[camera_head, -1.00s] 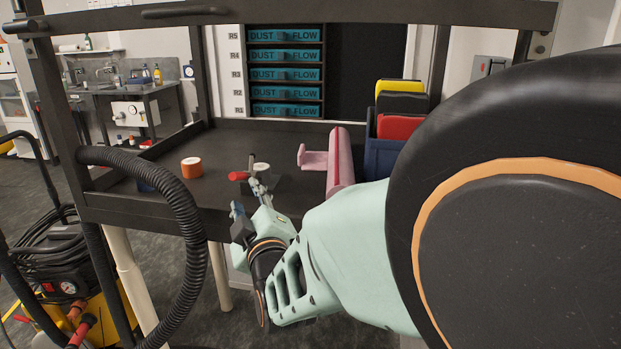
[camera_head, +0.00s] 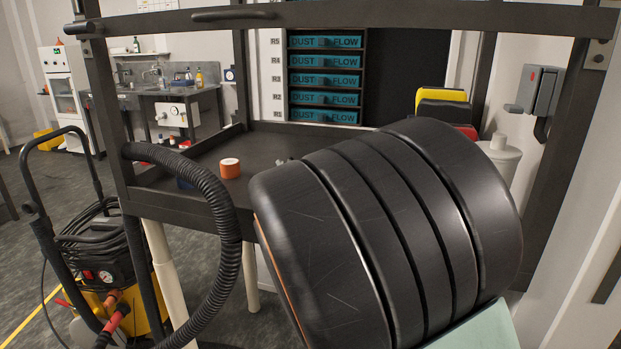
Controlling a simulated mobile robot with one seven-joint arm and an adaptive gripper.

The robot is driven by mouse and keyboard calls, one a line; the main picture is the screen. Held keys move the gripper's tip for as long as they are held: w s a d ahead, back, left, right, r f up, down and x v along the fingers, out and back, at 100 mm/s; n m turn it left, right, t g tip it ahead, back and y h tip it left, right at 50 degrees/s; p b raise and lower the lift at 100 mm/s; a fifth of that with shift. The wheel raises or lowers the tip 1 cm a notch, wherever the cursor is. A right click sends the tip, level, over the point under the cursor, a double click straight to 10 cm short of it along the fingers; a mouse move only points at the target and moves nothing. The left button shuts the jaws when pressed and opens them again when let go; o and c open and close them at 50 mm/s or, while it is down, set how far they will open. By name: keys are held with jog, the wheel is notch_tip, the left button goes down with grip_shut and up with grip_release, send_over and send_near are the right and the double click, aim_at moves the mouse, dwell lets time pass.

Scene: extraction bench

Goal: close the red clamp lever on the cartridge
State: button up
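The red clamp lever and the cartridge it sits on are hidden now behind the thick black ribbed joint of my arm, which covers the middle and right of the bench (camera_head: 205,152). A small greyish tip (camera_head: 281,160) shows just above the arm's edge, too little to tell what it is. My gripper is hidden behind the arm too, so its state and its distance from the lever do not show. An orange-red round container with a white top (camera_head: 230,168) stands upright on the bench, left of the arm.
Teal drawers marked DUST FLOW (camera_head: 324,79) are stacked behind the bench. Yellow and black cases (camera_head: 441,97) stand at the back right, beside a white canister (camera_head: 499,154). A black corrugated hose (camera_head: 230,235) loops over the bench's front left.

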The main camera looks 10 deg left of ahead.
grip_shut()
dwell(0.3)
jog(key=shift+r, duration=0.1)
